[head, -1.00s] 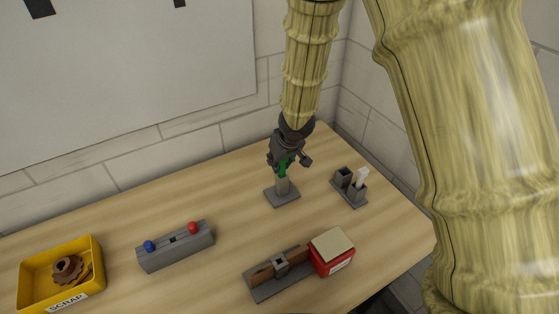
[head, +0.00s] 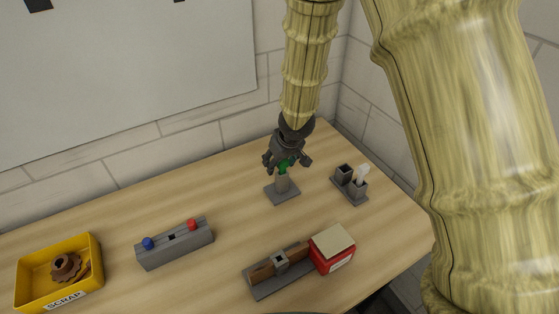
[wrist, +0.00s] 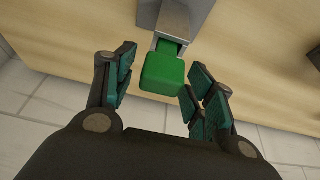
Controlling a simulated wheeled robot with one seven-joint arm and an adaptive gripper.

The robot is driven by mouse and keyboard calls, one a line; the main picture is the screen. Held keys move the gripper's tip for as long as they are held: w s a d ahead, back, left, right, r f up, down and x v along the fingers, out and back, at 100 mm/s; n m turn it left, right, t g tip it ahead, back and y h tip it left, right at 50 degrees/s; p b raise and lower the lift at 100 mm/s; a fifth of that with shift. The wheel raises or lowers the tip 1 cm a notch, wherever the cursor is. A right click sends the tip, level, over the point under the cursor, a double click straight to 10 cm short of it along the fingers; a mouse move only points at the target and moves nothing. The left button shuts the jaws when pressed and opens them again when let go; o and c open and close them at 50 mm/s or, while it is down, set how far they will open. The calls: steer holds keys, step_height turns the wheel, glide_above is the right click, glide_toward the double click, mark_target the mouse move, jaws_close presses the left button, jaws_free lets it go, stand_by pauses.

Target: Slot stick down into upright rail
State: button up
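A green stick (head: 285,167) stands in the grey upright rail (head: 283,184), which rises from a flat grey base on the table. In the wrist view the green stick (wrist: 164,72) has its blunt end towards me, and its far part runs into the channel of the rail (wrist: 172,24). My gripper (head: 287,160) is over the rail. In the wrist view my gripper (wrist: 163,70) has its fingers spread on both sides of the stick. A gap shows on the left; the right finger is very close, and I cannot tell whether it touches.
A grey holder (head: 349,186) with a white piece (head: 361,174) stands to the right. A grey fixture (head: 263,279) and a red box (head: 333,251) are in front. A block with blue and red knobs (head: 175,246) and a yellow scrap bin (head: 91,276) are left.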

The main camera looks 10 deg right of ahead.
steer(key=v, duration=1.2)
stand_by(0.3)
stand_by(0.4)
